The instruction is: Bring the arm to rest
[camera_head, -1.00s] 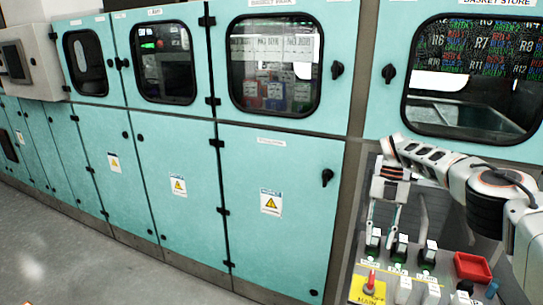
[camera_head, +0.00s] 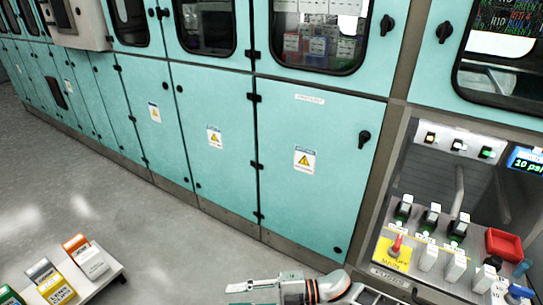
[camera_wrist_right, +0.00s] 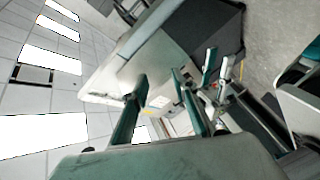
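My right gripper (camera_head: 232,287) shows at the bottom of the head view, pointing left, low in front of the teal cabinets. The head view shows it edge-on. In the right wrist view, its two fingers (camera_wrist_right: 158,108) stand apart with nothing between them. What looks like my left gripper (camera_wrist_right: 217,62) also shows in the right wrist view, with its fingers apart and empty. My left arm is not visible in the head view.
A control panel (camera_head: 470,225) at right holds several modules, a yellow plate with a red switch (camera_head: 397,245) and a red tray (camera_head: 506,244). A white rack (camera_head: 103,263) with several modules stands at bottom left. Teal cabinets (camera_head: 300,220) line the back. Grey floor (camera_head: 60,190) is clear.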

